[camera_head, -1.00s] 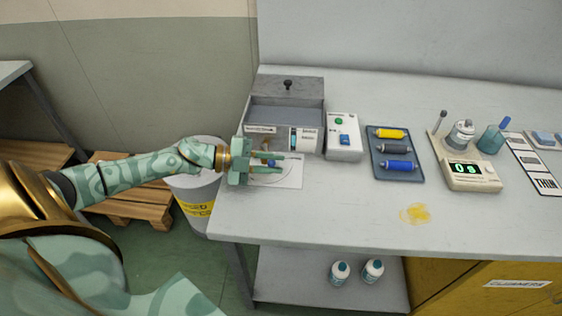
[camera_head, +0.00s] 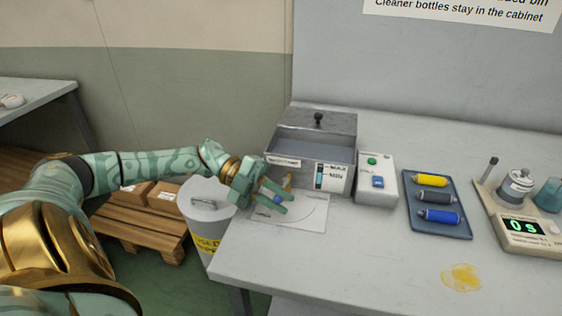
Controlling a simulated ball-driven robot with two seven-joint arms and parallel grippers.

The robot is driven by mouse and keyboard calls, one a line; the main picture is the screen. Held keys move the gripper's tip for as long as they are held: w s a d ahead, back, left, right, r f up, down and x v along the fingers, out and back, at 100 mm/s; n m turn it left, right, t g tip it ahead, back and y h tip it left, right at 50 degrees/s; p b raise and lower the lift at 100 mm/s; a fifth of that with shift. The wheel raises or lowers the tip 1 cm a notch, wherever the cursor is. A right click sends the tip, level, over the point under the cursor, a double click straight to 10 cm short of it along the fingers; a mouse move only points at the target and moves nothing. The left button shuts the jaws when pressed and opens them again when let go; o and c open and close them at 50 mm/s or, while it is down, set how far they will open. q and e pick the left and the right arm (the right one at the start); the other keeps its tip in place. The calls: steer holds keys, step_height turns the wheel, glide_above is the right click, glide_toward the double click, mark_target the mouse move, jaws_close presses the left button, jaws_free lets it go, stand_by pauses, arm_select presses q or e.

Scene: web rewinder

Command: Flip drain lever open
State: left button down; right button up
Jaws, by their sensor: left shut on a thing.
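A grey metal tank (camera_head: 310,150) with an open top and a MAX/MIN level gauge (camera_head: 332,176) stands at the back left of the bench. A brass-coloured drain fitting (camera_head: 289,181) shows low on its front. The drain lever's blue part (camera_head: 277,200) shows between the fingers of my left gripper (camera_head: 280,199). My left gripper is shut on the lever, its fingers pointing right and slightly down. The fingers hide most of the lever. A white sheet with a curved line (camera_head: 310,214) lies under it. My right gripper is out of view.
A switch box (camera_head: 376,180) is right of the tank, then a blue tray of rollers (camera_head: 437,204) and a scale (camera_head: 520,230). A yellow spill (camera_head: 461,277) marks the bench front.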

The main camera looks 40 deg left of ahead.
arm_select(q)
steer(key=c, duration=1.6)
jaws_free()
steer(key=shift+a, duration=0.1)
steer(key=v, duration=0.8)
steer(key=shift+a+p, duration=0.3)
steer(key=shift+p, duration=0.1)
steer(key=b+v, duration=0.1)
steer(key=v, duration=0.6)
steer(key=shift+s+a, duration=0.15)
steer(key=shift+a, duration=0.15)
